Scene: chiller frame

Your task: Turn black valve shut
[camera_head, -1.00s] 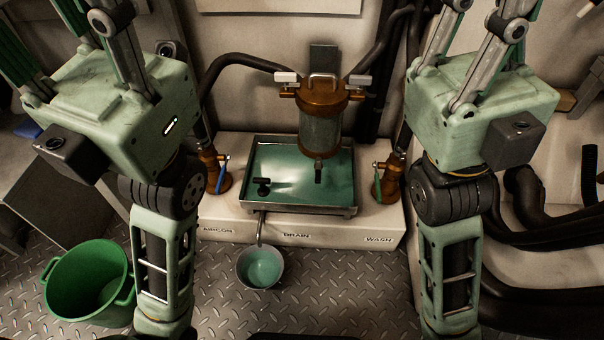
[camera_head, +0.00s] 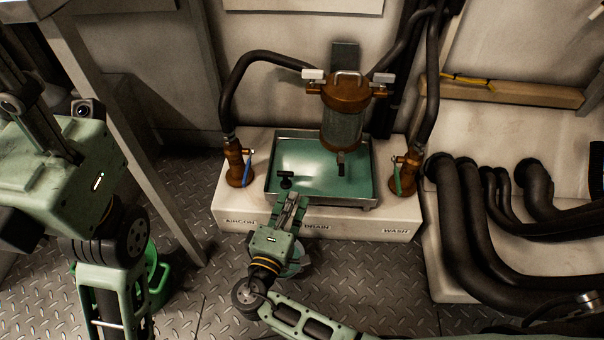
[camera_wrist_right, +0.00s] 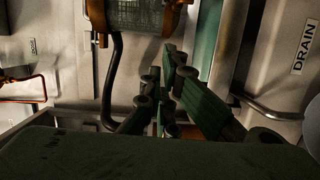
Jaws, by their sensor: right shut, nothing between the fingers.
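The black valve (camera_head: 285,179) has a small T-shaped handle. It stands at the front left of the green-bottomed metal tray (camera_head: 369,204), above the DRAIN label. My right gripper (camera_head: 291,197) is shut and empty at the tray's front edge, just below the valve in the head view. I cannot tell whether it touches the valve. In the right wrist view its fingers (camera_wrist_right: 172,82) show close together, and the valve cannot be made out. My left arm is at the left of the head view; its gripper is out of frame.
A copper-capped filter (camera_head: 345,95) stands over the tray. Copper fittings with a blue lever (camera_head: 247,172) and a green lever (camera_head: 397,180) flank it. A bowl (camera_head: 294,264) is partly hidden by my right gripper. Black pipes (camera_head: 470,225) run at right; a green bucket (camera_head: 160,280) is at left.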

